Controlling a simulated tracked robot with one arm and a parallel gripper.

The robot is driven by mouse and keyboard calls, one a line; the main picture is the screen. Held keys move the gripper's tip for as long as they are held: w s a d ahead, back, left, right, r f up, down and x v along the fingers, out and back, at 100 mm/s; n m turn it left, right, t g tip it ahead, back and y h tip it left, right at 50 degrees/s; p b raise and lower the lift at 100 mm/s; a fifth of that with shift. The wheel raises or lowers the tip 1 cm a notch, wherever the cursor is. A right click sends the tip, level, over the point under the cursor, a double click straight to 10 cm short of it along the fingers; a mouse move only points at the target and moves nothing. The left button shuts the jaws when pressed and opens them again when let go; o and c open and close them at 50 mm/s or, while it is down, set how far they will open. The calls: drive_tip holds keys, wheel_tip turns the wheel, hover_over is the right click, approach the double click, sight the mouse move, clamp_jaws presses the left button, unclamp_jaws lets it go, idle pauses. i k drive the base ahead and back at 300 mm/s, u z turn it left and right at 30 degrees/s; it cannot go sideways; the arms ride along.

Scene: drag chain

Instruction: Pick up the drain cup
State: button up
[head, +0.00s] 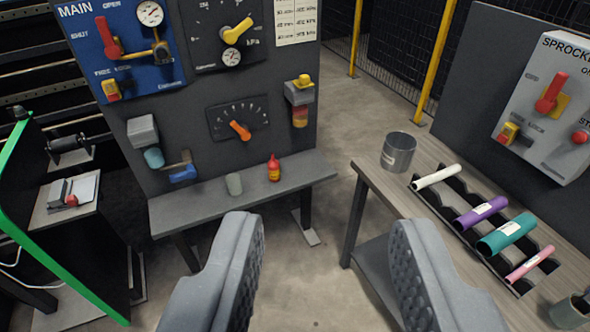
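My gripper (328,232) is open, with its two grey padded fingers wide apart and nothing between them. A small grey-green cup (234,184) stands upright on the shelf (180,213) below the dark panel, apart from my gripper and beyond the left finger. A larger grey metal cup (398,154) stands upright on the far left corner of the workbench (378,178), beyond the right finger. I cannot tell for sure which one is the drain cup; the small cup is near a blue-handled valve (183,174).
A red bottle (273,169) stands right of the small cup. Coloured rolls (505,234) lie in a rack on the workbench. Another container (571,310) is at the lower right. A green-edged frame (60,272) stands left. Open floor (320,150) lies between shelf and workbench.

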sight(234, 185)
drive_tip(key=z, duration=0.2)
drive_tip(key=i, duration=1.85)
drive_tip(key=u, duration=0.6)
